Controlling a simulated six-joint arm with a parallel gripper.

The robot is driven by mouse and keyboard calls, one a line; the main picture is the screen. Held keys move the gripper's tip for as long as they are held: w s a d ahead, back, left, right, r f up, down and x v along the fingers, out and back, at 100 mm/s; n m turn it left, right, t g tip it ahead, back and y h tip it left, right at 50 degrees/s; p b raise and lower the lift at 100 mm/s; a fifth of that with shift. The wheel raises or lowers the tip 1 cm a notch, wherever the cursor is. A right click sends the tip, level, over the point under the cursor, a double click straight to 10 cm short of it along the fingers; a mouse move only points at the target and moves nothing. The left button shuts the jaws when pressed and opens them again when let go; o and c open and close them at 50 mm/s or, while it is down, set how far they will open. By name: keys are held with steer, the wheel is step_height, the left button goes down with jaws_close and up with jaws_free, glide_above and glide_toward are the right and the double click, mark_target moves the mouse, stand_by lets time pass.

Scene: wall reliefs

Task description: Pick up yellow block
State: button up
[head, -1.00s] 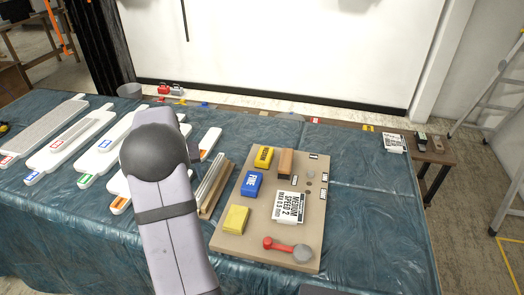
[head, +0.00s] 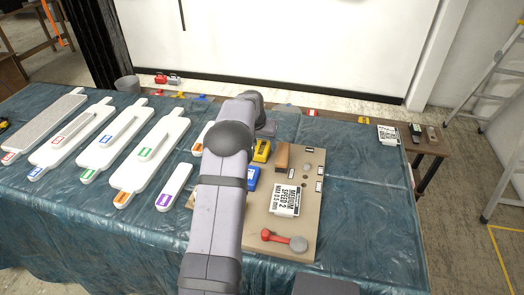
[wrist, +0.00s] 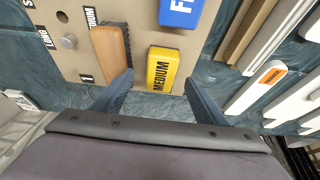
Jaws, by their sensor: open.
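A yellow block (head: 262,151) marked MEDIUM sits on the far left part of a tan board (head: 258,225). In the wrist view the yellow block (wrist: 163,69) lies ahead, between the lines of my two fingers. My gripper (wrist: 158,80) is open and empty, with a finger on either side of the block's near end. I cannot tell how high the fingertips are above the board. The board's near left corner is hidden behind my arm in the head view.
A wooden block (wrist: 110,54) stands beside the yellow block, close to one finger. A blue block (head: 252,178), a white label card (head: 287,199) and a red-handled part (head: 278,238) are also on the board. White long trays (head: 150,155) lie at left.

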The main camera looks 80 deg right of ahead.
mark_target(261, 149)
steer(key=shift+p+x, duration=1.2)
steer(key=shift+x, duration=1.45)
steer(key=shift+w+d, duration=0.1)
steer(key=shift+r, duration=0.1)
steer(key=c, duration=1.2)
steer(key=shift+o, duration=0.2)
step_height(261, 149, up, 10)
steer(key=b, duration=0.2)
